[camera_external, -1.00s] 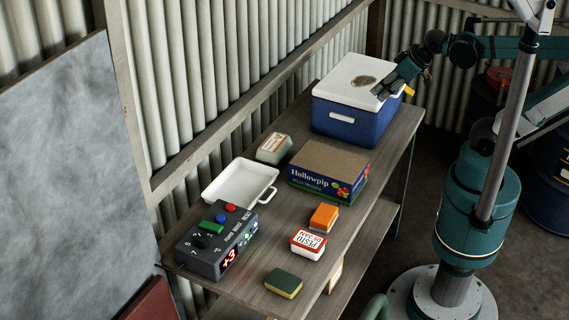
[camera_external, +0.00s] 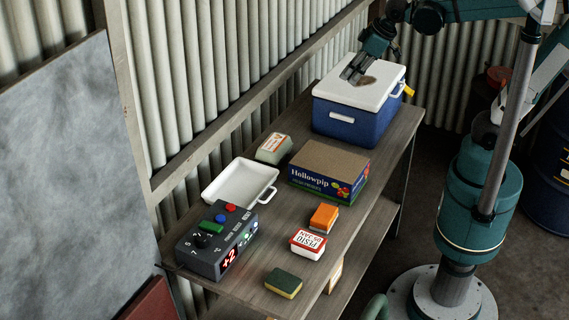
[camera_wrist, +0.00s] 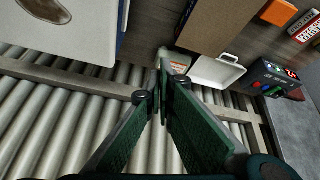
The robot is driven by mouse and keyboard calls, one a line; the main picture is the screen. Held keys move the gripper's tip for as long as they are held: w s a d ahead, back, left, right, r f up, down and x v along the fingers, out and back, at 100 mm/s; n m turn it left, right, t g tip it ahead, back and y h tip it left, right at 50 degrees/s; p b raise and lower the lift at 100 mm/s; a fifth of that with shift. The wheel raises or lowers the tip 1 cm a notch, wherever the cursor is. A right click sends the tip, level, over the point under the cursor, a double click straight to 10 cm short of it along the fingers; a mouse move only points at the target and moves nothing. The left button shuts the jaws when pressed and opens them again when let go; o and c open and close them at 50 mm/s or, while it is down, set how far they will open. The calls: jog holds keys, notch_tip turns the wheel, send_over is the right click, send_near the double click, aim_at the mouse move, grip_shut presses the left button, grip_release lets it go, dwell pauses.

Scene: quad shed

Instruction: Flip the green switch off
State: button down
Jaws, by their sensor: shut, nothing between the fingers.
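The green switch (camera_external: 211,227) sits on top of a dark grey control box (camera_external: 204,264) at the near left end of the bench. Beside it are a blue (camera_external: 221,218) and a red (camera_external: 230,208) control. The box's red display (camera_external: 229,260) reads +2, and small lit lamps show beside it. The box appears small at the right of the wrist view (camera_wrist: 268,75). My gripper (camera_external: 350,76) is shut and empty above the cooler's white lid, far from the switch. Its fingertips (camera_wrist: 164,82) are together in the wrist view. Whether the switch is on is too small to tell.
The blue cooler (camera_external: 345,124) stands at the far end. A corrugated wall (camera_external: 200,70) backs the bench.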

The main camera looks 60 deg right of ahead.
jog(key=w+a+r+n+g+p, duration=0.1)
jog(key=w+a+n+p, duration=0.1)
jog(key=w+a, duration=0.55)
jog(key=w+a+r+n+g+p, duration=0.2)
jog(key=w+a+n, duration=0.15)
jog(key=a, duration=0.75)
jog(key=w+a+r+n+g+p, duration=0.1)
jog(key=w+a+n+p, duration=0.1)
jog(key=w+a, duration=0.55)
jog(key=n+g+h+p, duration=0.1)
jog(key=n+g+p, duration=0.2)
jog(key=n+p, duration=0.35)
send_over(219, 226)
jog(key=w, duration=0.3)
notch_tip(219, 226, down, 13)
jog(key=shift+s+n, duration=0.25)
jog(key=shift+n, duration=0.05)
jog(key=f, duration=0.4)
jog(key=s+f, duration=0.1)
jog(key=f, duration=0.4)
jog(key=s+f, duration=0.1)
jog(key=f, duration=0.3)
jog(key=shift+f, duration=0.3)
